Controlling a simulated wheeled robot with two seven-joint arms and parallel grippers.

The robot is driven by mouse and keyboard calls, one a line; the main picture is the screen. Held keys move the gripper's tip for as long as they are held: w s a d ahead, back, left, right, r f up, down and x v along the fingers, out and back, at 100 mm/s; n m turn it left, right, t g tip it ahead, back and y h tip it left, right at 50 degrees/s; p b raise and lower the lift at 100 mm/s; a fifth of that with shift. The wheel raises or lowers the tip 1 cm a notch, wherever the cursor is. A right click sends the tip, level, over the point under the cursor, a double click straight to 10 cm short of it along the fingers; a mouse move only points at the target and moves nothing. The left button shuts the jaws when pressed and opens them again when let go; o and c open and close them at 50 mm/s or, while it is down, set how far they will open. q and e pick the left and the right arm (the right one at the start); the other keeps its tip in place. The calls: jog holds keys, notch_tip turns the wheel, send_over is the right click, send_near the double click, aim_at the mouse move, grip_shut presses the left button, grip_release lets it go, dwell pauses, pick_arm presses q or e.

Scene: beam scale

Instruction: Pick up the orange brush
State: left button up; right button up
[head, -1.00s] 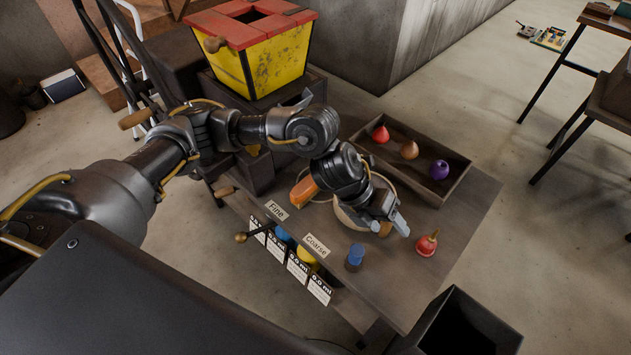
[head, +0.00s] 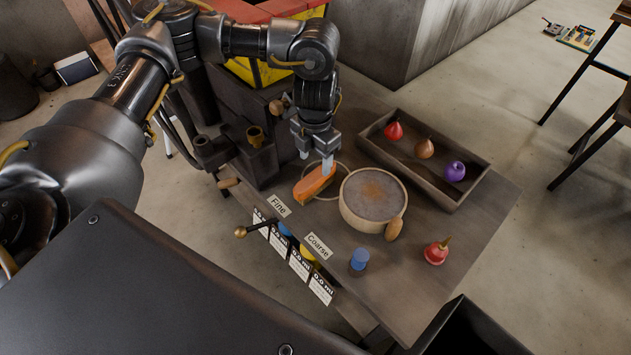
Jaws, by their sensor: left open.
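The orange brush (head: 313,184) lies on the table, left of a round pan and just behind the "Fine" label. My left gripper (head: 316,164) points down directly over the brush, its two pale fingers apart. One fingertip overlaps the brush in the picture; the other is to its left, beyond the brush's back edge. I cannot tell whether the fingers touch it. My right gripper is not in view.
The round pan (head: 373,207) with a wooden handle stands right of the brush. A wooden tray (head: 469,190) with several coloured bulbs is at the back right. A blue cylinder (head: 360,259) and a red bulb (head: 437,251) stand in front. A dark block (head: 252,161) stands on the left.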

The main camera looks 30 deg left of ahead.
aim_at(316, 175)
pick_arm(q)
jog(key=shift+f, duration=0.85)
jog(key=f, duration=0.3)
jog(key=shift+s+d+f, duration=0.1)
jog(key=shift+s+f, duration=0.1)
jog(key=shift+f, duration=0.7)
jog(key=shift+c, duration=0.6)
jog(key=c, duration=1)
jog(key=shift+w+r, duration=0.1)
jog(key=shift+r, duration=0.25)
jog(key=r, duration=0.2)
jog(key=d+r, duration=0.1)
jog(key=r, duration=0.1)
jog(key=shift+s, duration=0.25)
jog(key=s+d+r, duration=0.2)
jog(key=d, duration=0.1)
jog(key=s+d+r, duration=0.2)
jog(key=d+r, duration=0.1)
jog(key=d, duration=0.1)
jog(key=s+d+r, duration=0.3)
jog(key=shift+s+d+r+b, duration=0.1)
jog(key=shift+d+r+b, duration=0.1)
jog(key=shift+d+b, duration=0.15)
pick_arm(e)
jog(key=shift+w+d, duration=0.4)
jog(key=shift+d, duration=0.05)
